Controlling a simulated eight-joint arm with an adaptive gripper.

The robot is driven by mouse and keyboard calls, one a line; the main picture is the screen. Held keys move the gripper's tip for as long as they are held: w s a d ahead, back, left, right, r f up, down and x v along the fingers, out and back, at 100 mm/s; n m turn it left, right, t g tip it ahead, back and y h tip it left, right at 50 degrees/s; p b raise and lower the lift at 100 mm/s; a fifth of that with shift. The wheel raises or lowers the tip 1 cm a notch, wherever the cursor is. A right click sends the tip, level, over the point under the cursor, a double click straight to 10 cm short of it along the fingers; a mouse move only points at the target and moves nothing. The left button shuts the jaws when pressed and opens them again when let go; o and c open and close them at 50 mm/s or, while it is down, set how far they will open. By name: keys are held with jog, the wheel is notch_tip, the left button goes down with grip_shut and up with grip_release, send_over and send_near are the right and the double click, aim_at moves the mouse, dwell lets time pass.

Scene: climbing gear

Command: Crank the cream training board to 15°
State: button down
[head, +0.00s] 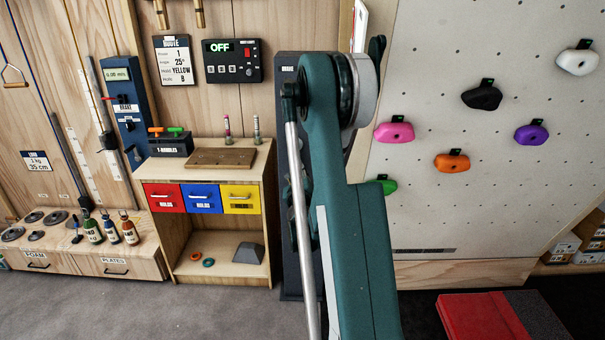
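The cream training board (450,110) fills the right side of the head view. It bears several coloured holds, among them a pink one (394,131), an orange one (452,162) and a purple one (531,134). I cannot read its angle. A dark upright panel (284,120) stands just left of the board. My teal arm covers most of this panel, so no crank is clearly visible. My gripper is not in view; only the arm links show, rising through the middle of the picture.
A route card (175,60) reads 25°. A black control box (232,61) shows OFF. A wooden cabinet (268,160) with red, blue and yellow drawers stands left of my arm. A red and grey pad (480,318) lies at lower right. The grey floor (130,310) at lower left is clear.

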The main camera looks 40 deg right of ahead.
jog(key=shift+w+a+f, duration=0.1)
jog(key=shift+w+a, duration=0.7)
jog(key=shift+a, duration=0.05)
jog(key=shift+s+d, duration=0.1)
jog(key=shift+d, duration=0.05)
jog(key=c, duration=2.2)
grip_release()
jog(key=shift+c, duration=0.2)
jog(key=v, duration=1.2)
